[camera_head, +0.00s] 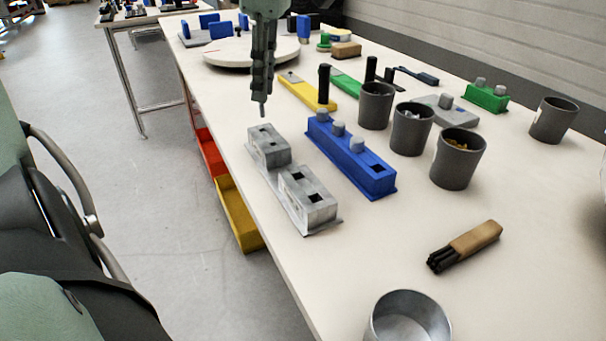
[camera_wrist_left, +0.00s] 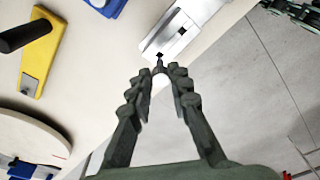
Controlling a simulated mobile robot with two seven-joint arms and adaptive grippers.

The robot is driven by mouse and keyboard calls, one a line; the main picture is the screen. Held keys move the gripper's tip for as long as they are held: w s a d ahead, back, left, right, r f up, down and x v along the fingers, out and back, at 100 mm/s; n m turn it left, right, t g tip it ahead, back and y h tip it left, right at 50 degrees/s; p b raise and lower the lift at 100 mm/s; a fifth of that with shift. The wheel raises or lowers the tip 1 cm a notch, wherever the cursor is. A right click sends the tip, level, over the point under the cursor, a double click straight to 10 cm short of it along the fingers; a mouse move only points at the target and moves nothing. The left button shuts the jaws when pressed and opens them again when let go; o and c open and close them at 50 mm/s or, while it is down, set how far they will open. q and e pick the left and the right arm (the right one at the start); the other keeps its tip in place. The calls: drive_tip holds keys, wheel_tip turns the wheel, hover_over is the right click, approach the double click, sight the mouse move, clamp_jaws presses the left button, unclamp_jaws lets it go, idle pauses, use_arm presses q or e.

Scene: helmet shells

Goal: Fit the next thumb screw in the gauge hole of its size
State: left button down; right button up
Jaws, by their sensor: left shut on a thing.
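My left gripper (camera_head: 263,92) comes down from the top of the head view, its fingers shut on a small grey thumb screw (camera_head: 263,109), mostly hidden by the fingers. The screw points down and is above and apart from the grey metal stepped gauge block (camera_head: 290,178), near its far end. The gauge has dark holes in its top faces. In the left wrist view the fingers (camera_wrist_left: 161,72) close on the screw (camera_wrist_left: 160,62), beside a gauge hole in the picture. The blue block (camera_head: 350,160) beside the gauge holds grey round-headed screws and has an empty square hole at its near end.
Three dark cups (camera_head: 411,128) stand right of the blue block, and another farther right. A round white disc (camera_head: 250,52) and a yellow base (camera_head: 307,94) are behind. The table's left edge runs close to the gauge.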

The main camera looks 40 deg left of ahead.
use_arm(q)
drive_tip(key=shift+s+a, duration=0.1)
drive_tip(key=shift+a, duration=0.05)
drive_tip(key=shift+f, duration=0.2)
idle(0.4)
drive_tip(key=shift+f+b, duration=0.35)
drive_tip(key=shift+f, duration=0.1)
drive_tip(key=shift+f+b, duration=0.45)
drive_tip(key=shift+f, duration=0.3)
idle(1.1)
drive_tip(key=shift+r, duration=0.1)
drive_tip(key=shift+r+p, duration=1.2)
drive_tip(key=shift+r, duration=0.15)
drive_tip(key=shift+f, duration=0.2)
drive_tip(key=shift+f+b, duration=0.45)
drive_tip(key=shift+f, duration=0.05)
